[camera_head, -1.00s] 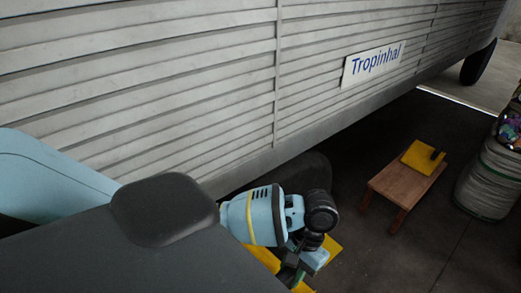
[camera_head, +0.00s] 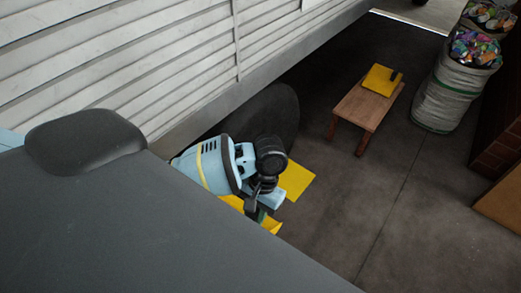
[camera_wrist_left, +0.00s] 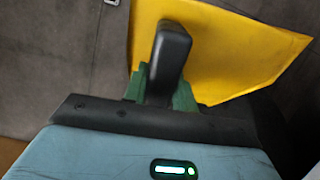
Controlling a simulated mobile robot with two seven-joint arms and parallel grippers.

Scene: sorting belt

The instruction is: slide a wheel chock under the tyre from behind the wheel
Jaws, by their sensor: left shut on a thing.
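The dark tyre (camera_head: 275,108) stands under the pale slatted truck side, partly hidden by my left arm. My left gripper (camera_head: 260,213) is low beside the tyre. It is shut on the black handle (camera_wrist_left: 170,48) of a yellow wheel chock (camera_wrist_left: 225,50). In the head view yellow surfaces (camera_head: 297,181) show on both sides of the gripper; the arm hides how they join. I cannot tell whether the chock touches the tyre. My right gripper is not in view.
The wooden stool (camera_head: 368,104) stands on the dark floor to the right of the tyre. Beyond it is a pale sack (camera_head: 440,97) filled with colourful scraps. A brown brick-like structure (camera_head: 505,150) is at the right edge. The floor between is clear.

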